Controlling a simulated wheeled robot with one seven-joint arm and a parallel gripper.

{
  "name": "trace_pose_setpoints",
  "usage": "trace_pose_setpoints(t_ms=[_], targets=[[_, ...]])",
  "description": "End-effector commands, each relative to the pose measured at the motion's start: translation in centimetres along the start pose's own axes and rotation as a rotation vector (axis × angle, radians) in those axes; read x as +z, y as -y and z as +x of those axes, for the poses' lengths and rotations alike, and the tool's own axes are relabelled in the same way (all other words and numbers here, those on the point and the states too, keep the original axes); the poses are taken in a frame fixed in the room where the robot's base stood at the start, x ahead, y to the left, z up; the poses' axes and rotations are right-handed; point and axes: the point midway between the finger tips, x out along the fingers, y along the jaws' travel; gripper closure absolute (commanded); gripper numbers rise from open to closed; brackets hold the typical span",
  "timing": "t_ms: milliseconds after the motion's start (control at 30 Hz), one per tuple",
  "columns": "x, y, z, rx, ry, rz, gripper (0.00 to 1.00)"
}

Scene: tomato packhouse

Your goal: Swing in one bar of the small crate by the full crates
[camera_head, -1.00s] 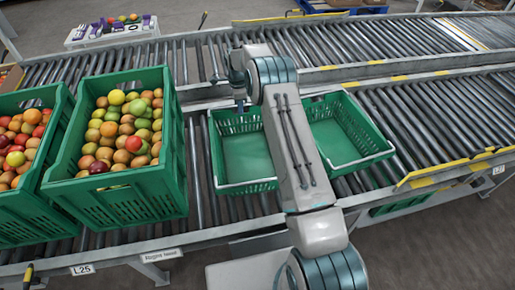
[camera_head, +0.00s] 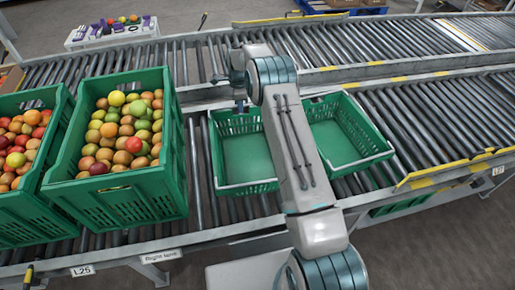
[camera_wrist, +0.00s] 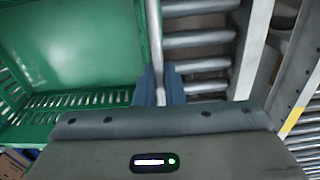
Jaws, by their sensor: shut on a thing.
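The small crate (camera_head: 247,186) is green and empty on the near roller conveyor, just right of the full crates. My gripper (camera_head: 240,106) is at the crate's far left rim. In the wrist view, the blue fingers of my gripper (camera_wrist: 160,88) are shut on a pale bar (camera_wrist: 155,38) beside the green crate wall (camera_wrist: 142,35). How far this bar is swung cannot be told.
Two full green crates of tomatoes, the closer one (camera_head: 120,200) and one at the left edge (camera_head: 25,215), stand left of the small crate. A second roller conveyor (camera_head: 360,40) runs behind. Yellow-marked rails (camera_head: 440,178) edge the right.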

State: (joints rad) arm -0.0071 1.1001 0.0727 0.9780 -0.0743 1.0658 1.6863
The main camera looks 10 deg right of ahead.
Motion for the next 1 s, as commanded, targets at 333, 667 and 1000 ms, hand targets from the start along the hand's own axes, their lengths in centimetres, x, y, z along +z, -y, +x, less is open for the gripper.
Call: trace_pose_setpoints(t_ms=[333,667,1000], targets=[[0.0,-0.1,-0.6,0.000,0.000,-0.001,0.96],[0.0,-0.2,-1.2,-0.001,0.000,0.000,0.96],[0.0,-0.3,-1.4,-0.001,0.001,0.001,0.96]])
